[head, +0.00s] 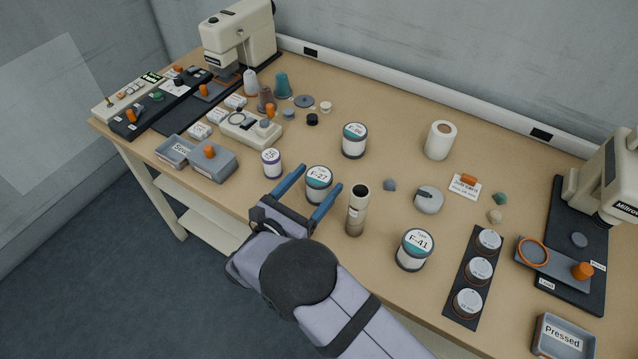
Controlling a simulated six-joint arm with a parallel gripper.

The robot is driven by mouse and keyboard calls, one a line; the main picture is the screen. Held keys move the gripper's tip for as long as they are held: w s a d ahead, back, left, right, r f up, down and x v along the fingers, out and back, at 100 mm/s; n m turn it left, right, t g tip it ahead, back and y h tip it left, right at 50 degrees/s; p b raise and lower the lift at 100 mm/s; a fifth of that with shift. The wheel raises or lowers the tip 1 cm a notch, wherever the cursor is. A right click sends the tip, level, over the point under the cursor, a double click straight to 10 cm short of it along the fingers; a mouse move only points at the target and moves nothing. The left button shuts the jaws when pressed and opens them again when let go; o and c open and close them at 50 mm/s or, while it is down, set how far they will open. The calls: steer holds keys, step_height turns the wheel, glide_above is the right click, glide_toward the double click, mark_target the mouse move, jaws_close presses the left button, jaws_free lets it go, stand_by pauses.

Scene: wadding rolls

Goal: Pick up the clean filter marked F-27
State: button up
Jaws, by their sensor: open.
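The filter marked F-27 (317,192) is a short upright canister with a white label, a pale body and dark bands, standing on the table left of centre. My gripper (322,176) is open, with its two blue fingers on either side of the F-27 filter in the picture. Neither finger is seen pressing on it. I cannot tell from this one view how high the fingers are above the table. Similar canisters stand nearby: one marked F-41 (413,254) to the right and one with a hard-to-read mark (354,146) behind.
A brown-grey tube (356,215) stands close to the right finger. A small purple-banded jar (271,165) stands close to the left finger. A white roll (440,141) and a round grey object (428,201) are to the right.

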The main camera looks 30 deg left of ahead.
mark_target(328, 170)
steer(key=shift+w+d+p, duration=0.15)
steer(key=shift+w+p, duration=0.3)
steer(key=shift+w, duration=0.6)
steer(key=shift+w+d+p, duration=0.1)
steer(key=shift+w+p, duration=0.3)
steer(key=shift+w, duration=1.25)
steer(key=c, duration=1.2)
